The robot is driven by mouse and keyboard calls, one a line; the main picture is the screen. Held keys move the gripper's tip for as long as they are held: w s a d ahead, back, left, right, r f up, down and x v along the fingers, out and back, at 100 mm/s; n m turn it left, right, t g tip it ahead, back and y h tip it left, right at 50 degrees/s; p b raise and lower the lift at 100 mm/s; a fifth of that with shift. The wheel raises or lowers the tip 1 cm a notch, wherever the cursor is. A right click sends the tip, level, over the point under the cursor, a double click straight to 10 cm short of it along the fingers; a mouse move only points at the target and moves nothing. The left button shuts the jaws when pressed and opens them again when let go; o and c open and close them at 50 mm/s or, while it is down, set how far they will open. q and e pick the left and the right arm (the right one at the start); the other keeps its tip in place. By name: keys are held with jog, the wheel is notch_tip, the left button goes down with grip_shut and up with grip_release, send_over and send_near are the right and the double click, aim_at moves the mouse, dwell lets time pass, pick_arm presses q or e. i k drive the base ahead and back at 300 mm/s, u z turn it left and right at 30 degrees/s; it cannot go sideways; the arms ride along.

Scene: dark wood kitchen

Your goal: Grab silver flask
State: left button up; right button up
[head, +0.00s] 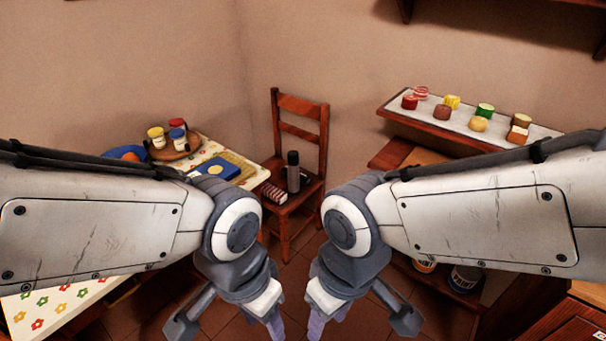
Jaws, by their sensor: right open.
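The silver flask (293,179) stands upright on the seat of a wooden chair in the middle of the head view. It has a dark top and a greyish body. My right gripper (360,325) is open at the bottom of the view, nearer than the chair and apart from the flask. My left gripper (229,327) is at the bottom, left of centre, also apart from the flask, with its jaws spread like the right one's. The tips of both grippers are partly cut off by the frame edge.
The wooden chair (302,104) also holds a striped item (274,194) beside the flask. A table with a flowered cloth (45,313) is at left, with jars on a round tray (180,154). A shelf (449,122) with colourful pots is at right. Tiled floor lies between.

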aim_at(293, 157)
jog(key=z, duration=0.5)
jog(key=i, duration=0.75)
jog(key=z, duration=0.4)
jog(key=i, duration=0.75)
jog(key=u, duration=0.5)
jog(key=i, duration=0.55)
jog(key=u, duration=1.05)
jog(key=i, duration=0.35)
jog(key=u, duration=0.35)
